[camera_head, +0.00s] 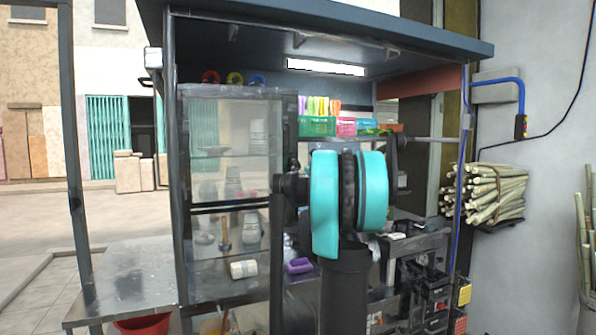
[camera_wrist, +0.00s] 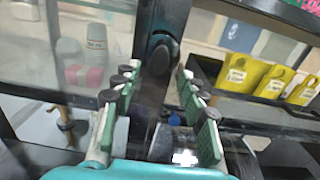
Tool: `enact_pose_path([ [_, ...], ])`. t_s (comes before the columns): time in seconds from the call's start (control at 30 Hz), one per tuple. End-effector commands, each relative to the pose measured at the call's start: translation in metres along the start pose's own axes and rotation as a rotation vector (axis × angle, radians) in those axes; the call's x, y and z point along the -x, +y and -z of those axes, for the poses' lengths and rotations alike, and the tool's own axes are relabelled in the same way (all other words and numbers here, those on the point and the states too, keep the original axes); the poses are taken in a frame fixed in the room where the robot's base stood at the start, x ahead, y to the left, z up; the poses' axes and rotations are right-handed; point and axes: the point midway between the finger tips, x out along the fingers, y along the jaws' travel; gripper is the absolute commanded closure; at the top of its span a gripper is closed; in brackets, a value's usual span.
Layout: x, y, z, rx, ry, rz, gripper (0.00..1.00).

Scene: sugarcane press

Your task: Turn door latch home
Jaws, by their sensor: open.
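My gripper (camera_wrist: 157,80) is open in the wrist view, with a green-padded finger on each side of a dark upright post. A dark rounded knob (camera_wrist: 160,52), which looks like the door latch, sits on this post between the fingertips. I cannot tell whether the fingers touch it, nor clearly how far it is turned. The glass cabinet door (camera_head: 235,165) is in the left half of the head view; its glass (camera_wrist: 35,60) shows at the left of the wrist view. In the head view my teal arm hides the gripper and the latch.
Yellow tags or packets (camera_wrist: 270,82) stand in a dark tray to the right of the post. A steel counter (camera_head: 130,280) is at the left, with a red bucket (camera_head: 143,324) below. Cane bundles (camera_head: 484,192) sit on a wall shelf at the right.

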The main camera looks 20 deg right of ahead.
Motion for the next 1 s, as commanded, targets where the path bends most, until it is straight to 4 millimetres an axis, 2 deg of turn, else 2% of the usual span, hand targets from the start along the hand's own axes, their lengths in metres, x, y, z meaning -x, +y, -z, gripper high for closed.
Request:
enact_pose_path([
  [0.1,-0.021,0.001,0.0,0.0,0.0,-0.001,0.58],
  [0.3,-0.041,0.0,0.0,0.0,0.0,0.0,0.58],
  [0.67,-0.046,0.0,0.0,0.001,0.0,0.0,0.58],
  [1.0,-0.046,0.0,0.0,0.001,0.0,0.0,0.97],
])
